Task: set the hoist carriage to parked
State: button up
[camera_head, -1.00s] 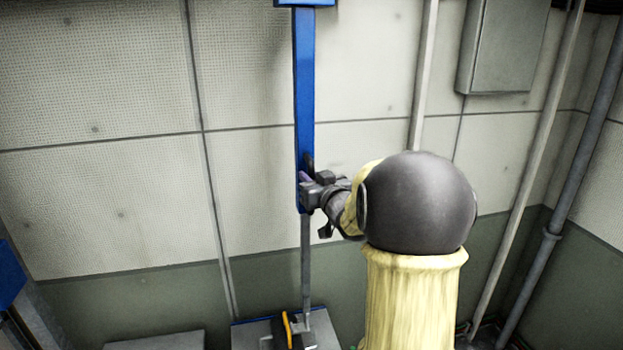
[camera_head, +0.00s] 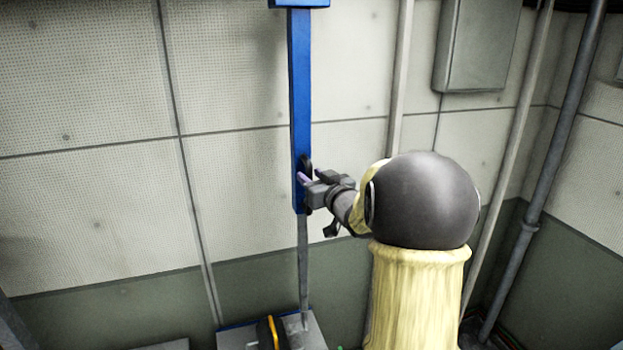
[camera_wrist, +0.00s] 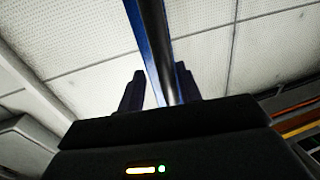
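A tall blue post (camera_head: 300,85) stands against the wall in the head view, with a thinner grey rod (camera_head: 303,262) below it. A dark upright part (camera_head: 307,163), perhaps the carriage's handle, shows at the post's lower end. My gripper (camera_head: 306,182) is at that lower end, close to the dark part. In the wrist view my gripper (camera_wrist: 159,88) has its two fingers apart, with a dark bar (camera_wrist: 158,45) and the blue post (camera_wrist: 139,25) running between them. The left finger is clear of the bar; contact on the right cannot be told. No parked marking is legible.
A grey base plate (camera_head: 312,338) with a black and yellow part (camera_head: 270,332) sits below the post. Pale pipes and a grey wall box (camera_head: 478,45) are to the right. The wall left of the post is clear.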

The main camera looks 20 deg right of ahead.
jog(key=shift+a, duration=0.25)
jog(key=s+d+b, duration=0.1)
jog(key=s+b, duration=0.4)
jog(key=s, duration=1.2)
jog(key=shift+s+d, duration=0.15)
jog(key=shift+d, duration=0.1)
jog(key=shift+f, duration=0.1)
